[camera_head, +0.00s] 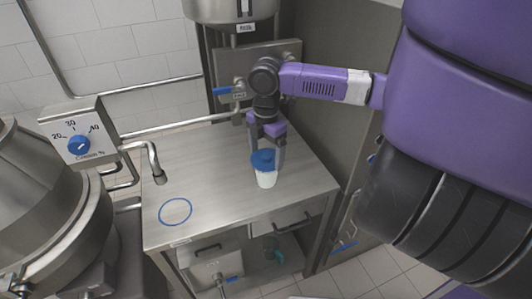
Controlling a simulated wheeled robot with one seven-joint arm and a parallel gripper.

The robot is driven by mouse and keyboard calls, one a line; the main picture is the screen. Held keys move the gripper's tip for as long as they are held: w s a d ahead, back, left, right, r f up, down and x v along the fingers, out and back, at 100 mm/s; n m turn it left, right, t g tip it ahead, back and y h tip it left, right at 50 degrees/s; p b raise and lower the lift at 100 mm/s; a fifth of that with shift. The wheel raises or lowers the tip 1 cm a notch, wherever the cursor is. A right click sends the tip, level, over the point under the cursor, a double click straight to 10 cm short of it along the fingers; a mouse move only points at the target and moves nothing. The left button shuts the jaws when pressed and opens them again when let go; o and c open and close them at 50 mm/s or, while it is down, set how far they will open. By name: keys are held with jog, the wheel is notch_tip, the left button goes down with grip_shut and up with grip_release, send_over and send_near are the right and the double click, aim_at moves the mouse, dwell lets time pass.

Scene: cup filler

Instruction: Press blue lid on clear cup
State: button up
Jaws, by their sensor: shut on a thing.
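A clear cup (266,180) with whitish contents stands upright on the steel table at its right side. The blue lid (263,160) is at the cup's top; I cannot tell whether it is seated or only held over the rim. My gripper (266,150) reaches down from above and is shut on the blue lid, with one finger visible at its right side. The far side of the lid and the cup rim are hidden.
The steel table (215,178) is mostly clear, with a blue ring marking (175,212) at front left. A dial box (80,135) and metal vessel (45,215) stand left. A blue-handled valve (225,90) is behind.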

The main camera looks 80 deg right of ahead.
jog(key=shift+f, duration=0.35)
dwell(0.3)
jog(key=o, duration=1.1)
jog(key=shift+r, duration=0.1)
notch_tip(320, 180, up, 8)
jog(key=shift+f+b, duration=0.15)
jog(key=shift+b, duration=0.15)
